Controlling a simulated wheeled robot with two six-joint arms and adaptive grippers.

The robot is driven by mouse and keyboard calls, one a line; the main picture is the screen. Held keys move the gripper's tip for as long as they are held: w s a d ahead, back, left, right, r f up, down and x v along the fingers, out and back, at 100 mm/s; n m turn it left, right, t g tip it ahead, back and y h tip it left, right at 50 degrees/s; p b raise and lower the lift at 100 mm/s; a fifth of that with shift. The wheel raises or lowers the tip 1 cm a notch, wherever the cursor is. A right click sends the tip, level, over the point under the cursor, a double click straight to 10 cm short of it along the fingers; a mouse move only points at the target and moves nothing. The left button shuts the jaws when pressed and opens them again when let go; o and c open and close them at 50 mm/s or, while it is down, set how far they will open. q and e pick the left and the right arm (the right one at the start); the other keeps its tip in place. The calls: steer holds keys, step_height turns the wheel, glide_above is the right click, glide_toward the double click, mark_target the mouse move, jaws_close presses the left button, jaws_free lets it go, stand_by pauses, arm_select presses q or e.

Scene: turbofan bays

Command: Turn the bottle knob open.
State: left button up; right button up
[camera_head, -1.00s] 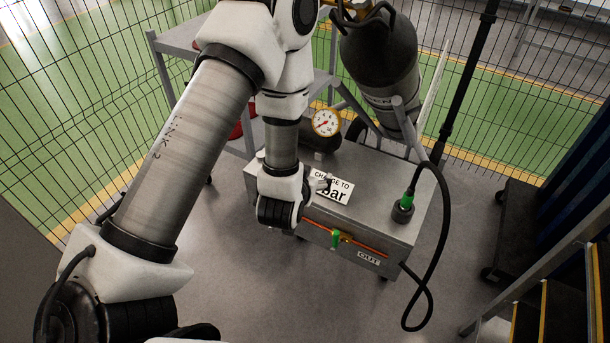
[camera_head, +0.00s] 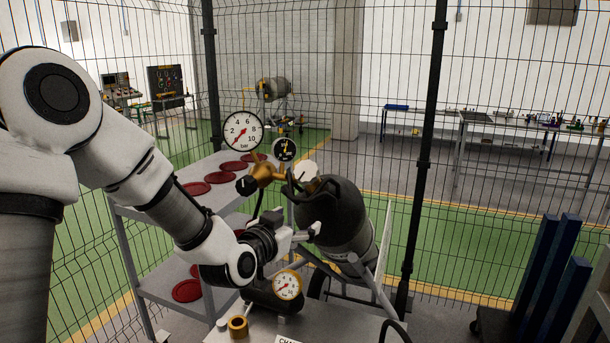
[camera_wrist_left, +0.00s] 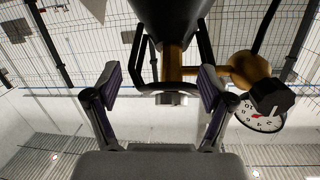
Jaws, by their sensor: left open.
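The dark grey bottle (camera_head: 345,222) leans on its cart behind the grey box. At its neck are a brass valve (camera_head: 264,173) and a pale round knob (camera_head: 303,172). My left gripper (camera_head: 314,236) is in front of the bottle, below the knob, and holds nothing. In the left wrist view my left gripper (camera_wrist_left: 158,85) is open, its two fingers spread apart. The brass valve stem (camera_wrist_left: 172,62) with a pale end piece (camera_wrist_left: 171,98) shows between and beyond them. I cannot tell whether anything touches. My right gripper is not in view.
A black regulator knob (camera_head: 246,185) and a large gauge (camera_head: 243,131) sit left of the valve. A smaller gauge (camera_head: 287,285) is below my gripper. A shelf cart with red discs (camera_head: 187,290) stands at left. Wire fencing closes off the back.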

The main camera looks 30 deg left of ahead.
arm_select(q)
steer(key=t, duration=0.2)
glide_toward(304, 173)
steer(key=w, duration=0.3)
steer(key=shift+n, duration=0.3)
steer(key=w+p, duration=0.1)
steer(key=w, duration=0.2)
steer(key=w+p, duration=0.2)
steer(key=w, duration=0.2)
steer(key=shift+r, duration=0.2)
steer(key=shift+w, duration=0.4)
steer(key=shift+f, duration=0.1)
steer(key=c, duration=1.2)
